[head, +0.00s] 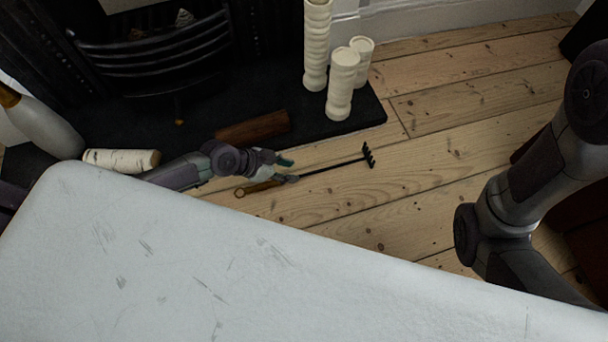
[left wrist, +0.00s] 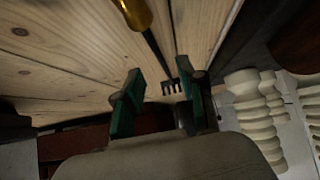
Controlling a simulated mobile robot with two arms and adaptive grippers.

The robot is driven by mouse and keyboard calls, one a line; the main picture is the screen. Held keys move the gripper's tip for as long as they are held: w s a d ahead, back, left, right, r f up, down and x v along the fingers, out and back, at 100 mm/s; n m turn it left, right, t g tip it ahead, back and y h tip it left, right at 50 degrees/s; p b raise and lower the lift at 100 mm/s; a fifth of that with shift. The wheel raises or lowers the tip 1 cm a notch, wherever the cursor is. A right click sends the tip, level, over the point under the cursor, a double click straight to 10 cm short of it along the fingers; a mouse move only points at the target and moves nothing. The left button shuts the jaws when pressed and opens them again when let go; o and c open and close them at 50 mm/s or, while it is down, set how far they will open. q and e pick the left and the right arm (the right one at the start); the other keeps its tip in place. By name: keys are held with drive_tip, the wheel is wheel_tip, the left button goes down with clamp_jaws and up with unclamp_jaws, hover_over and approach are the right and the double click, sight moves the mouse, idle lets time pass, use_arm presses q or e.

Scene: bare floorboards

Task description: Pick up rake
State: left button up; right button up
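The rake lies on the floorboards, with a golden-brown handle (head: 262,187), a thin dark shaft (head: 330,166) and a dark toothed head (head: 369,155) pointing right. In the left wrist view its handle (left wrist: 135,12) is at the top, and its toothed head (left wrist: 171,87) shows in the gap between the fingers. My left gripper (head: 287,169), with green finger pads, is open near where handle and shaft meet. It also shows open and empty in the left wrist view (left wrist: 160,72). Its exact height above the rake is unclear. My right gripper is out of view.
A dark hearth (head: 225,118) with a brown block (head: 252,127) and cream candle-like pillars (head: 341,85) lies behind the rake. A birch-like log (head: 121,160) is at left. A pale surface (head: 150,260) fills the foreground. Floorboards right of the rake are clear.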

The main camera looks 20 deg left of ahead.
sight(303, 175)
use_arm(q)
drive_tip(key=b+x, duration=0.3)
drive_tip(key=x, duration=0.1)
drive_tip(key=shift+s+a+f, duration=0.25)
drive_tip(key=shift+f, duration=0.05)
drive_tip(key=shift+w+d+f, duration=0.15)
drive_tip(key=shift+d+f, duration=0.05)
drive_tip(key=shift+d, duration=0.05)
drive_tip(key=shift+r, duration=0.1)
drive_tip(key=shift+c, duration=0.2)
clamp_jaws()
